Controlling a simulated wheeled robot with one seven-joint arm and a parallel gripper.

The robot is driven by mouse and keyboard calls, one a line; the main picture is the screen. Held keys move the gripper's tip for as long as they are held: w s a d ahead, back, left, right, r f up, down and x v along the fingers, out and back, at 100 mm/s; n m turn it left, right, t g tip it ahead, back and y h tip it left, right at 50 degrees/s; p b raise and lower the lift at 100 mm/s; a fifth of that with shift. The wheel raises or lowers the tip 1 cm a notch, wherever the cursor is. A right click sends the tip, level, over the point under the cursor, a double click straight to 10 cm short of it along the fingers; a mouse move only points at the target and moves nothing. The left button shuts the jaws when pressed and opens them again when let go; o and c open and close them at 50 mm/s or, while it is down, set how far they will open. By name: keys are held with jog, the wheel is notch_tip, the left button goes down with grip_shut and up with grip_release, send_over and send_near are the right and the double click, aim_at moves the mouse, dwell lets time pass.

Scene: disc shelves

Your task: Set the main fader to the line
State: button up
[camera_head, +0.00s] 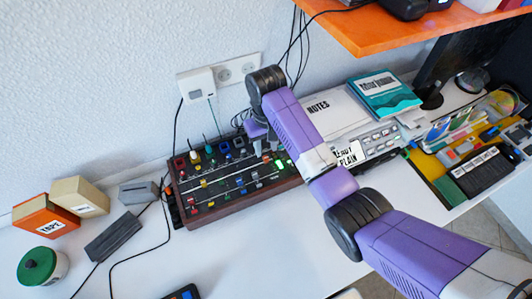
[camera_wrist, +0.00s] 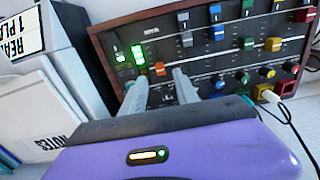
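The mixer (camera_head: 228,200) is a dark panel in a brown wooden case on the white desk. It also shows in the wrist view (camera_wrist: 207,62), with several coloured fader caps and knobs. An orange-red fader cap (camera_wrist: 159,68) sits beside lit green meters (camera_wrist: 130,57); it appears to be the main fader, but its label is unreadable. My gripper (camera_wrist: 161,76) is open, its two grey fingers apart, with the orange-red cap between or just beyond the tips. Contact cannot be told. In the head view my gripper (camera_head: 262,143) is over the mixer's right part, partly hidden by my arm.
An orange shelf (camera_head: 400,32) overhangs at upper right. Cables run behind the mixer and at its left. Boxes and a green-lidded jar (camera_head: 40,266) stand at left.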

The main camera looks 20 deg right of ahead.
jog(key=shift+r, duration=1.35)
jog(key=shift+w, duration=0.1)
jog(key=w+a+r+t, duration=0.2)
jog(key=w+r+t, duration=0.2)
jog(key=w+t, duration=0.45)
jog(key=s+r+t+b, duration=0.1)
jog(key=s+r+t, duration=0.1)
jog(key=s, duration=1.4)
jog(key=s+d+r+t, duration=0.1)
jog(key=s+r+t, duration=0.1)
jog(key=s, duration=1.4)
jog(key=s+d+r+t+b, duration=0.1)
jog(key=s+r+t, duration=0.1)
jog(key=s, duration=1.4)
jog(key=shift+s+r+b, duration=0.3)
jog(key=shift+s+b, duration=0.05)
jog(key=shift+s, duration=0.05)
